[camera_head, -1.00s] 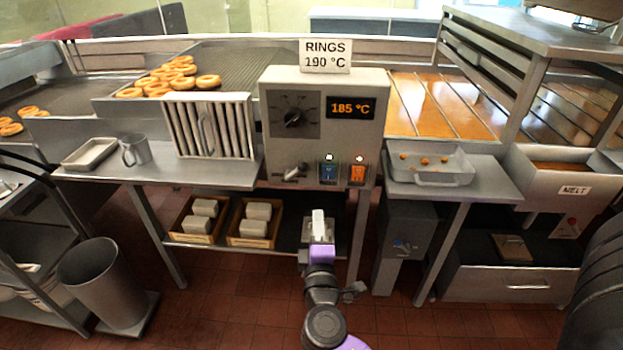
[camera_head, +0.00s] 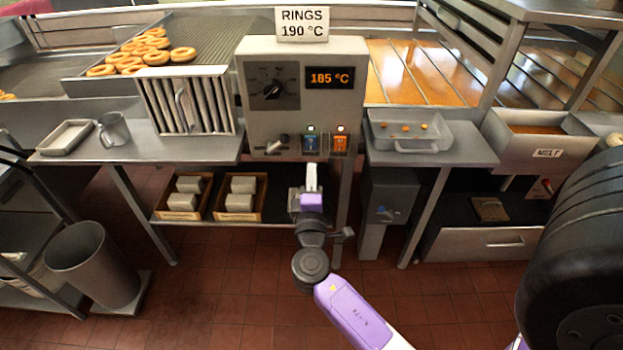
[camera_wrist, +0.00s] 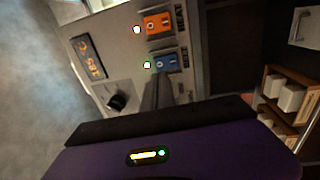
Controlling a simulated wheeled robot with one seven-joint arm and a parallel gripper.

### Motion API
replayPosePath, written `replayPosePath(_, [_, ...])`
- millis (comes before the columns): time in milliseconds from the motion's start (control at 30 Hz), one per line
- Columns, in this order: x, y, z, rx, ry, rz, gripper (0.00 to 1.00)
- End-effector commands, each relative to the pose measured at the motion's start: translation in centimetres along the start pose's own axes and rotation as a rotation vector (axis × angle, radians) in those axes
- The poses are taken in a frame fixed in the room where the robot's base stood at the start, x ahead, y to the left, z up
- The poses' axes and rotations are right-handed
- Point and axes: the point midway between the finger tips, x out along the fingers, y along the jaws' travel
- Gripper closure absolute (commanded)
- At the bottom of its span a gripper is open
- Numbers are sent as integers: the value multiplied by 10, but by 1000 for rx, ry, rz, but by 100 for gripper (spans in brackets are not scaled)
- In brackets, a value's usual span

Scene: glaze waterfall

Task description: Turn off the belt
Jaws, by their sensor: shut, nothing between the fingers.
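The grey control box (camera_head: 259,119) carries a dial (camera_head: 271,88), an orange display (camera_head: 330,78) reading 185 °C and a small lever (camera_head: 272,146). A blue switch (camera_head: 311,145) with a lit green lamp and an orange switch (camera_head: 340,145) with a lit lamp sit at its lower right. The wrist view also shows the blue switch (camera_wrist: 165,61) and the orange switch (camera_wrist: 157,24). Which one serves the belt is not readable. My gripper (camera_head: 311,170) is shut and empty, just below the blue switch in the picture, seemingly apart from it. Its fingers (camera_wrist: 157,92) point toward the panel.
A ribbed belt (camera_head: 215,45) with several rings lies behind the table at left. A tray (camera_head: 410,145) stands right of the box. A mug (camera_head: 113,129) and small tray are at left. Boxes of blocks (camera_head: 237,215) sit on the shelf below. A bin (camera_head: 80,262) stands on the floor.

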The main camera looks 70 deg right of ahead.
Motion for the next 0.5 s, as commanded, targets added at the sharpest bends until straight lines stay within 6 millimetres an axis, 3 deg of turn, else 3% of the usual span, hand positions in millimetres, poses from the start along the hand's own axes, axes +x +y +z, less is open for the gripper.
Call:
replayPosePath(300, [61,3,0,-1,-3,1,100])
replayPosePath(500, [81,1,0,-1,0,0,100])
